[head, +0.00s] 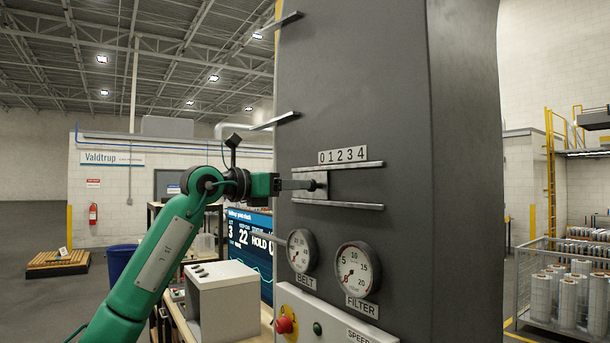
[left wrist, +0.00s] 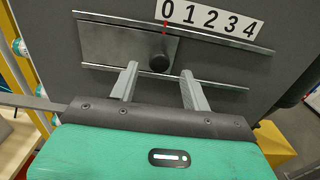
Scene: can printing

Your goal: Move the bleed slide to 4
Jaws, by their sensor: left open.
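The bleed slide is a flat metal plate (left wrist: 122,45) with a dark round knob (left wrist: 159,62), set between two horizontal rails. Its red pointer stands at 0 on the number strip (left wrist: 225,20), which reads 0 to 4. In the head view the slide plate (head: 320,176) is at the left end of the rails, below the number strip (head: 342,155). My left gripper (head: 312,184) is at the slide, its fingers toward the panel. In the left wrist view its open fingers (left wrist: 159,72) point at the knob, one on each side; contact is not visible. My right gripper is not in view.
Below the rails are the belt gauge (head: 301,250), the filter gauge (head: 357,269) and a red button (head: 284,325). Metal bars (head: 277,120) stick out from the panel's left edge. The rails are clear to the right of the plate.

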